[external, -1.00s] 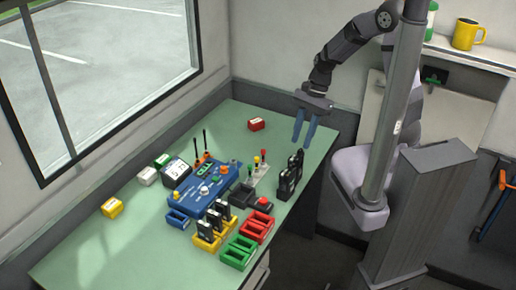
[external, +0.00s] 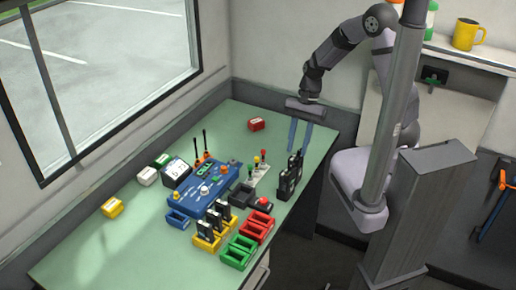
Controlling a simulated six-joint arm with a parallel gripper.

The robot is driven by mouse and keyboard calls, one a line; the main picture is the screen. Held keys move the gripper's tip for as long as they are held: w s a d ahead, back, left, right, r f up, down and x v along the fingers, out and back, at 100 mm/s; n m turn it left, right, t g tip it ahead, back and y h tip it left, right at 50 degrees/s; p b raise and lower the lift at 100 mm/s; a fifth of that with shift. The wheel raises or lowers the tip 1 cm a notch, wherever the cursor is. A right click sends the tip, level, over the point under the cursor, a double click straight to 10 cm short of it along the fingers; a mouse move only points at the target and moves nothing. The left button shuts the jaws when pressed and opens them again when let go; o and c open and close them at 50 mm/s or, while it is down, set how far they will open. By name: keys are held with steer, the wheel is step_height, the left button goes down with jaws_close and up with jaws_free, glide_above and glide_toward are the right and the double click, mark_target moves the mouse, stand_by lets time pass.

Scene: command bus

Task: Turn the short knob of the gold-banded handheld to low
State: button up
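Two black handhelds stand upright at the right edge of the green table: a nearer one (external: 284,186) and one just behind it (external: 295,166). Several more black handhelds (external: 213,217) stand in the yellow holder (external: 206,243). The handhelds are too small here to make out a gold band, a short knob or its setting. My gripper (external: 298,150) points down above the right side of the table. Its two blue fingers are spread apart with nothing between them. The fingertips appear close to the tops of the two right handhelds; I cannot tell whether they touch.
A blue console (external: 190,203) with knobs fills the table's middle. Red trays (external: 257,226) and green trays (external: 238,252) lie at the front. A small panel with coloured levers (external: 258,172) stands left of the right handhelds. A red box (external: 256,125) lies at the back.

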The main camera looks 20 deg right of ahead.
mark_target(293, 166)
steer(key=shift+x, duration=2.15)
jaws_close()
